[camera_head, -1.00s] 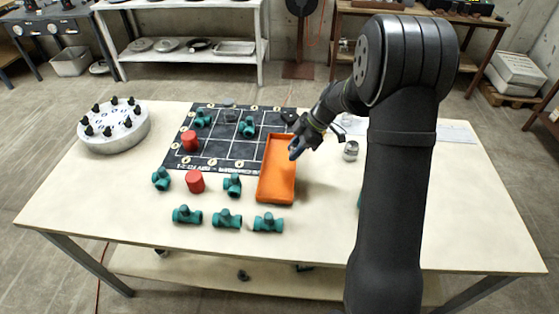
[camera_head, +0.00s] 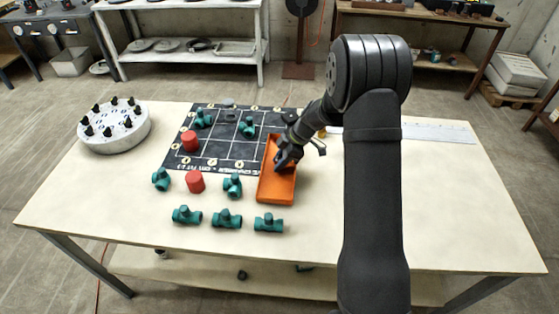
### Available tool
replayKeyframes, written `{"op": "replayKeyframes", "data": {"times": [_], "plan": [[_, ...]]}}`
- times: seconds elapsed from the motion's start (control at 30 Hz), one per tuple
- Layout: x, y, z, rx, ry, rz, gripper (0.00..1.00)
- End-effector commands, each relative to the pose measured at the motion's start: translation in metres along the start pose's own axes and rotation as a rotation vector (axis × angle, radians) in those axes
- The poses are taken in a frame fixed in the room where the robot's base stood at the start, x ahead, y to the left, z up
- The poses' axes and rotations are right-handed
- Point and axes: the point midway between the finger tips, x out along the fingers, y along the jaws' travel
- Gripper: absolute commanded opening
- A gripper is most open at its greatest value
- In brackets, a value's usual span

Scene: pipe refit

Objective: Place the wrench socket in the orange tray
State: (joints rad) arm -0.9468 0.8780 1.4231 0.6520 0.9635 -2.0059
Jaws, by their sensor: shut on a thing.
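The orange tray (camera_head: 275,195) lies on the table at the right edge of the dark gridded mat, with its near part bare. My gripper (camera_head: 281,163) points down and to the left into the far part of the tray. It is shut on a small dark thing, taken as the wrench socket, which the fingers mostly hide. I cannot tell whether the socket touches the tray floor.
The dark gridded mat (camera_head: 210,157) holds teal fittings and a red cylinder (camera_head: 189,141). Another red cylinder (camera_head: 195,181) and several teal fittings (camera_head: 227,219) stand left of and before the tray. A round white holder (camera_head: 112,140) is far left. The right tabletop is mostly clear.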

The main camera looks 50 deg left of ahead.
Motion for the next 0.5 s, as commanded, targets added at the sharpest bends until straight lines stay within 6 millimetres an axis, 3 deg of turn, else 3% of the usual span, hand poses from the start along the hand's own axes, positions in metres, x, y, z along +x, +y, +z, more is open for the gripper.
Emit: {"op": "replayKeyframes", "data": {"times": [0.03,0.07,0.17,0.5], "plan": [[0.0016,-0.0001,0.0009,0.0,0.0,-0.001,0.05],[0.002,-0.0001,0.0012,0.0,0.0,-0.001,0.32],[0.0016,-0.0001,0.0009,0.0,0.0,0.0,0.52],[-0.0012,0.0001,-0.0006,0.0,0.0,0.001,0.52]]}}
